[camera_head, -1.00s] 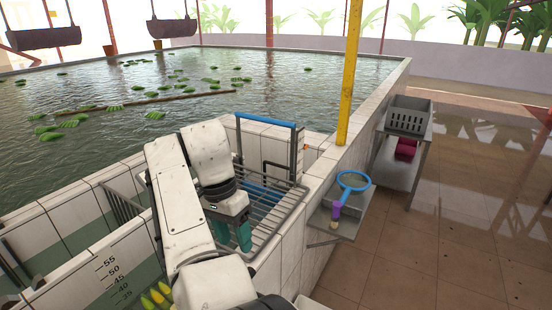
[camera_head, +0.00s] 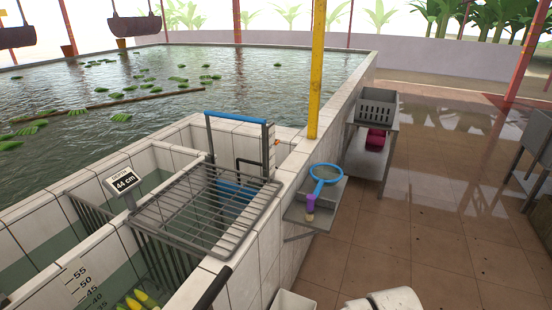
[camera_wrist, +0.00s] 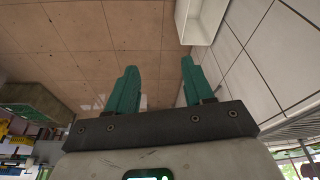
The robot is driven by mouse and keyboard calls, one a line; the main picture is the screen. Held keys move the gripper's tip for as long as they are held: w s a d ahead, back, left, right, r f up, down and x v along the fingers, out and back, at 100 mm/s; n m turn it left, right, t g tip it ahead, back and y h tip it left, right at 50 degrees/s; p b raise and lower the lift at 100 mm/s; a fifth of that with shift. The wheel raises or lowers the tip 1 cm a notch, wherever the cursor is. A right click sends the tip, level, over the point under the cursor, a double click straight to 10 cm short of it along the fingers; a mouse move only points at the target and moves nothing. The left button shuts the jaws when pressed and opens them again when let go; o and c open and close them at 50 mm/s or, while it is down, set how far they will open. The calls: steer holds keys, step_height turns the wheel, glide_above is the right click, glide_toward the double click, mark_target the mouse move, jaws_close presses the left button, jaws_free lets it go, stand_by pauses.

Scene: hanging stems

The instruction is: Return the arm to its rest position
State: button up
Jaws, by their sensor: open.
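My gripper (camera_wrist: 157,88) shows in the wrist view with two green fingers spread apart and nothing between them. Beyond the fingers are the brown tiled floor and a white tiled wall. In the head view the gripper is out of sight; only a white piece of my arm (camera_head: 385,302) shows at the bottom edge, right of the tiled wall.
A side shelf (camera_head: 318,217) holds a blue-rimmed net (camera_head: 326,174). A white bin (camera_wrist: 201,20) stands by the wall. Floor (camera_head: 440,230) at right is open.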

steer(key=s+d+r+n+t, duration=0.1)
steer(key=s+d+r, duration=0.15)
steer(key=s, duration=0.55)
steer(key=s+d+r+n+t, duration=0.1)
steer(key=s+d, duration=0.2)
steer(key=s, duration=0.6)
steer(key=s+d+f+g+b, duration=0.1)
steer(key=s+f+g+b, duration=0.3)
steer(key=s+f, duration=0.5)
step_height(320, 180, down, 3)
steer(key=shift+s+d+r+m+b, duration=0.15)
steer(key=shift+s+m+b, duration=0.2)
steer(key=shift+b, duration=0.4)
